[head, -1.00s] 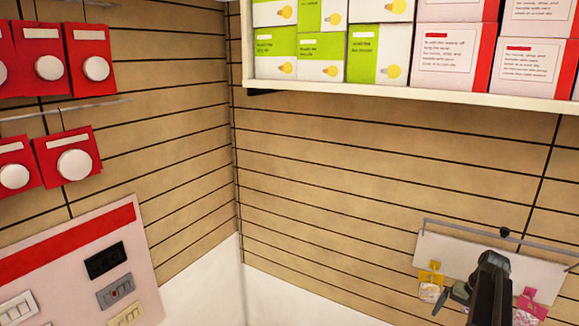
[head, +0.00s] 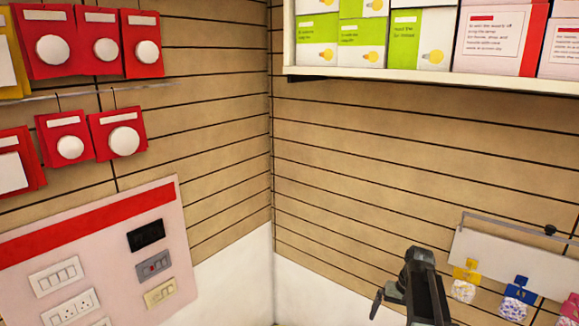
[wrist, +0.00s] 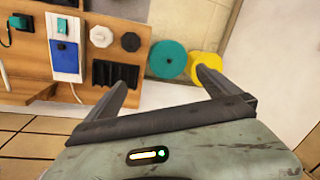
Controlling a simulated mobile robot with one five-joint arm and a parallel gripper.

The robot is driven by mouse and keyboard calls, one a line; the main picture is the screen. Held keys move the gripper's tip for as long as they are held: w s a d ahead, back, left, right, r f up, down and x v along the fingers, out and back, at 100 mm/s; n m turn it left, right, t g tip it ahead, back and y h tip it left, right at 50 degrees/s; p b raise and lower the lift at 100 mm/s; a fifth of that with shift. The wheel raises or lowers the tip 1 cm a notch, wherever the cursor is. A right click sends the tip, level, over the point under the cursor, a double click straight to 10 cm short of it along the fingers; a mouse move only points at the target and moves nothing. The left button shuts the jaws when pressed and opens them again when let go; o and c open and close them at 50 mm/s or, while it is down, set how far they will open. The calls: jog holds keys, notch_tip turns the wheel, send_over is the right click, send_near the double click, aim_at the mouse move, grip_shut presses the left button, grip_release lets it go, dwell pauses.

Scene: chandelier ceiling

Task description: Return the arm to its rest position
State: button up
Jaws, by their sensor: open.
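My gripper (wrist: 161,72) shows in the wrist view with its two dark fingers spread apart and nothing between them. Beyond the fingers are a wooden display panel, a teal disc (wrist: 168,60) and a yellow disc (wrist: 205,66), all apart from the fingers. In the head view my dark arm (head: 422,283) rises from the bottom edge, right of the room corner. It overlaps the slatted wall in the picture; how far it is from the wall I cannot tell.
A shelf (head: 430,78) with green-white and red-white boxes crosses the upper right. Red packages (head: 95,42) hang on the left wall above a switch panel (head: 95,245). A white rack strip (head: 500,258) with small hanging tags is right of my arm.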

jog(key=s+a+f+n+h+b, duration=0.1)
jog(key=s+a, duration=0.4)
jog(key=a, duration=0.4)
jog(key=s+a+f+n+h+b, duration=0.1)
jog(key=s+a+f+n, duration=0.1)
jog(key=s+a, duration=0.3)
jog(key=a, duration=0.4)
jog(key=shift+a+f, duration=0.15)
jog(key=shift+f, duration=0.1)
jog(key=shift+s, duration=0.1)
